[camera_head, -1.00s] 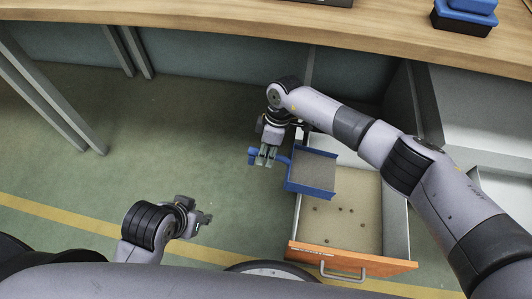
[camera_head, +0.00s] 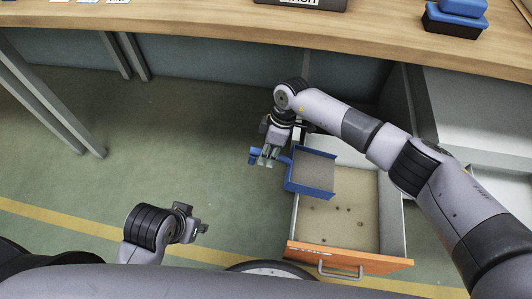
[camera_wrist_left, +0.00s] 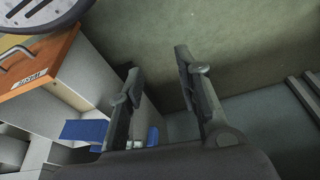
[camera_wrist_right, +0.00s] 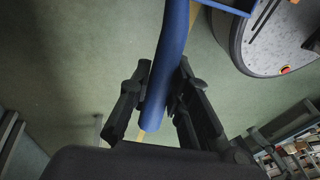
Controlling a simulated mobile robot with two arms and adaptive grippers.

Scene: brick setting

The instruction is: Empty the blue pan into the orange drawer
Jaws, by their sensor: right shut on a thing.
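The blue pan (camera_head: 319,191) has a flat grey-brown inside and hangs over the left back part of the open drawer. No loose pieces are clear in it. My right gripper (camera_head: 264,158) is shut on the pan's blue handle (camera_wrist_right: 170,65), left of the pan. The drawer's orange front (camera_head: 345,259) has a metal handle; several small dark pieces (camera_head: 338,209) lie scattered on its beige floor. My left gripper (camera_head: 201,226) is at lower left, well apart from the drawer. In the left wrist view its fingers (camera_wrist_left: 158,62) are apart and empty.
A wooden worktop (camera_head: 210,32) runs along the back, with a blue and black box (camera_head: 455,20) at its right. Metal table legs (camera_head: 60,105) stand at the left. The green floor (camera_head: 150,140) between them and the drawer is clear.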

